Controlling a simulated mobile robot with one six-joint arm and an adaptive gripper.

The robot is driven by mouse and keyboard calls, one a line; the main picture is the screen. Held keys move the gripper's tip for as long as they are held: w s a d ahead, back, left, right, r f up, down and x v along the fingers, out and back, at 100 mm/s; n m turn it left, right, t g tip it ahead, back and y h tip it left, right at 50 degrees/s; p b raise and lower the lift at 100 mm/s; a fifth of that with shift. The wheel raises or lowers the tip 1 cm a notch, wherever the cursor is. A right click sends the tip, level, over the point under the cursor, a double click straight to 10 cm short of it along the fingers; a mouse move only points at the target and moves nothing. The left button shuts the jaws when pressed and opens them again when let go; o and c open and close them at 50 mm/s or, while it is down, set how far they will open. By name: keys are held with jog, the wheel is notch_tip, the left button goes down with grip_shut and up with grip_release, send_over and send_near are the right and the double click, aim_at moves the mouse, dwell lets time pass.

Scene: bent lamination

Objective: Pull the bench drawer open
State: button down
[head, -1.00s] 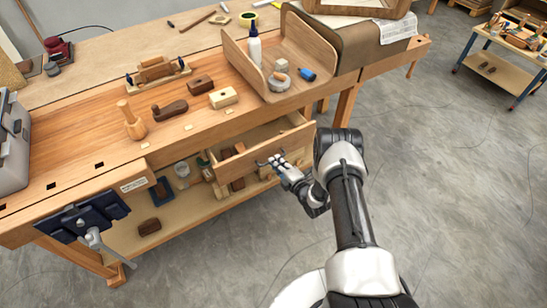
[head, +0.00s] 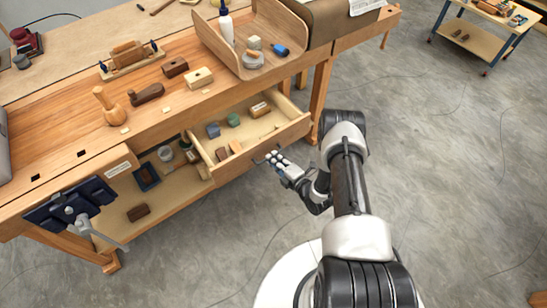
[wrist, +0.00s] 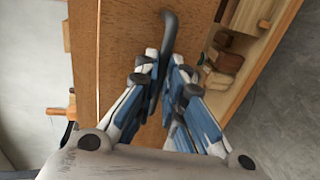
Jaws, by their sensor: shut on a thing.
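The bench drawer (head: 270,145) stands out from the front of the wooden workbench, with its inside in view. Small blocks and pieces lie in it. Its dark bar handle (wrist: 169,40) is on the front panel, and in the wrist view it passes between the fingers. My gripper (head: 277,161) is at the drawer front, shut on the handle. In the wrist view my gripper (wrist: 165,75) covers part of the handle. The drawer's front panel (wrist: 125,35) fills the middle of that view, and its inside shows at the right.
A blue vise (head: 70,205) hangs on the bench front at left. A lower shelf (head: 165,205) holds jars and blocks. Open grey floor lies in front and to the right.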

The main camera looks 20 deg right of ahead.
jog(key=c, duration=1.7)
grip_release()
jog(key=v, duration=1.2)
